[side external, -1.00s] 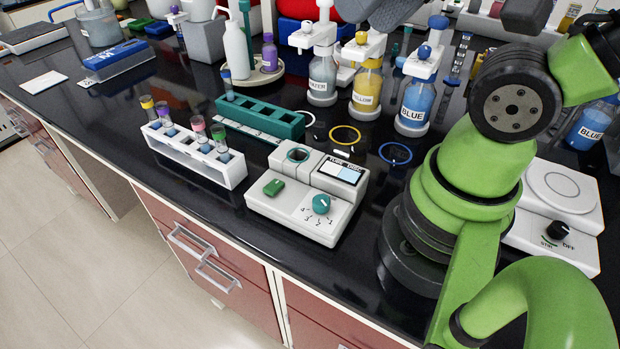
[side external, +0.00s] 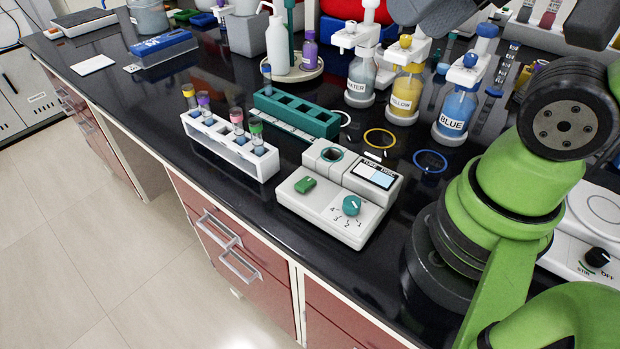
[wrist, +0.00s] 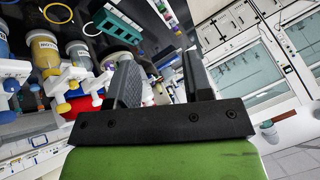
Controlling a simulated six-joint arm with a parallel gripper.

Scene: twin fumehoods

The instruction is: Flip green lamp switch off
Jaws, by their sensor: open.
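No lamp that I can make out shows in either view. The one green switch-like part is a small green rocker or button (side external: 305,185) on the left top of a white tube device (side external: 325,205) in the side view. I cannot tell whether it is on or off. My gripper (wrist: 160,60) shows in the wrist view with its two dark fingers apart and nothing between them. It points over the bench toward the bottles and fume hoods, away from the white device.
Water, yellow and blue pump bottles (side external: 455,105) stand behind the device. A white tube rack (side external: 225,145) and a teal rack (side external: 297,112) are left of it. A white stirrer (side external: 590,235) is at right. Fume hood fronts (wrist: 235,65) show in the wrist view.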

